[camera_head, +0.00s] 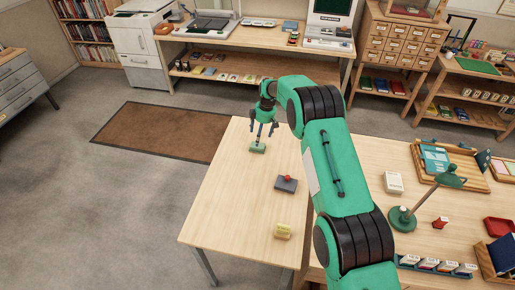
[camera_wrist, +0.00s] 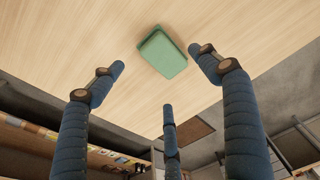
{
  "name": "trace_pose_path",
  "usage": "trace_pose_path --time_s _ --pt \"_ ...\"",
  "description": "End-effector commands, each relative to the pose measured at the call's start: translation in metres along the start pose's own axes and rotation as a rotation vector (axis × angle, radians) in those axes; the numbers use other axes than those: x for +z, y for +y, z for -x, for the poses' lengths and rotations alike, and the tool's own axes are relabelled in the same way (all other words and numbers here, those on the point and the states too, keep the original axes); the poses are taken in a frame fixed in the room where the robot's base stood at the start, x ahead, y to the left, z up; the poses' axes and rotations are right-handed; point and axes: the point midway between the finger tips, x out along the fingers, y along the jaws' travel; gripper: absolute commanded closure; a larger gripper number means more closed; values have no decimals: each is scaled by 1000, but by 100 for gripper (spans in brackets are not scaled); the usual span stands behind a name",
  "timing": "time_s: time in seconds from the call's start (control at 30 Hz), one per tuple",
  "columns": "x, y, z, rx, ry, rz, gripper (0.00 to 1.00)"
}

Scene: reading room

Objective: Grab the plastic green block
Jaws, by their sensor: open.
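The green block (camera_head: 257,148) lies on the far left part of the wooden table, near its edge. In the wrist view the green block (camera_wrist: 162,53) lies on the pale wood, between and beyond the spread fingertips. My gripper (camera_head: 264,131) points down just above the block. In the wrist view its three blue fingers (camera_wrist: 165,85) are spread apart, with nothing between them. No finger is seen touching the block.
A green desk lamp (camera_head: 402,218), a white box (camera_head: 393,182) and trays stand to the right. The table's left part is clear.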

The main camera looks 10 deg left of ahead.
Motion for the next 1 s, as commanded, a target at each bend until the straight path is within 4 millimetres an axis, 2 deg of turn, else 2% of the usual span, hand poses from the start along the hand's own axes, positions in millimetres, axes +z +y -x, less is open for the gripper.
trace_pose_path --time_s 0.27,0.7,1.0 --pt "0 -1 -8 -1 -1 0 24" --pt "1 -2 -50 0 0 0 24" --pt "1 -2 -52 0 0 0 24"
